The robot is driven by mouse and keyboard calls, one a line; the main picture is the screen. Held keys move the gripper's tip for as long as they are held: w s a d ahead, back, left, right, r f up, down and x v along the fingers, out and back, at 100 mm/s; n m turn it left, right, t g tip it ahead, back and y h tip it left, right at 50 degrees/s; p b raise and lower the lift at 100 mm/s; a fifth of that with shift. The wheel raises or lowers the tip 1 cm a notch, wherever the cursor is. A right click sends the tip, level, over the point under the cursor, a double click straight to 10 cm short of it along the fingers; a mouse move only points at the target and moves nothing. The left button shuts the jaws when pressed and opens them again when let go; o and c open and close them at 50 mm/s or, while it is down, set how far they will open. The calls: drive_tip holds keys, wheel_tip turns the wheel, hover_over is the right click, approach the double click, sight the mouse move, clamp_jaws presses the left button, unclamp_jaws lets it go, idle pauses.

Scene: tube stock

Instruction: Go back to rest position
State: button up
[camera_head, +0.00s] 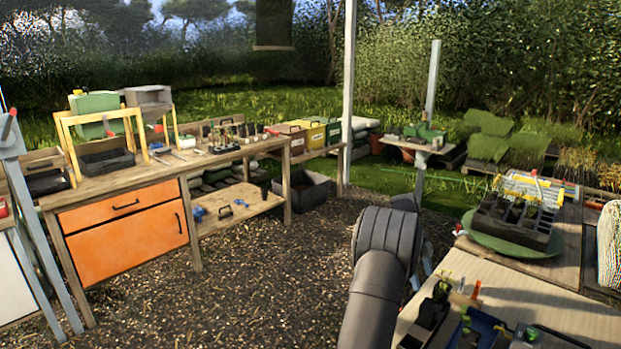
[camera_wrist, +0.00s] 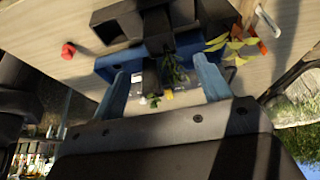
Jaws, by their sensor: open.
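My gripper (camera_wrist: 161,70) shows in the wrist view with two grey-blue fingers spread apart. It is open, with a visible gap between the fingers. A blue holder (camera_wrist: 188,43) with black parts lies just beyond the fingertips on the light wooden bench. Small green leaves (camera_wrist: 174,68) and a dark upright piece show between the fingers; neither appears gripped. In the head view my dark arm (camera_head: 385,255) rises at the lower middle, and the gripper itself cannot be made out there.
The near bench (camera_head: 560,315) carries blue and black holders (camera_head: 480,325) close to my arm. A black cell tray (camera_head: 515,218) stands on a green round plate (camera_head: 490,240). A red knob (camera_wrist: 68,51) lies on the bench. Gravel floor (camera_head: 260,285) is open towards the orange-fronted workbench (camera_head: 120,232).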

sight(429, 304)
drive_tip(key=x, duration=1.1)
drive_tip(key=shift+s+d+f, duration=0.1)
drive_tip(key=shift+f, duration=0.25)
drive_tip(key=shift+r, duration=0.1)
drive_tip(key=v, duration=1.7)
drive_tip(key=x, duration=1.7)
wheel_tip(429, 304, up, 6)
drive_tip(key=shift+f, duration=0.15)
drive_tip(key=shift+r, duration=0.9)
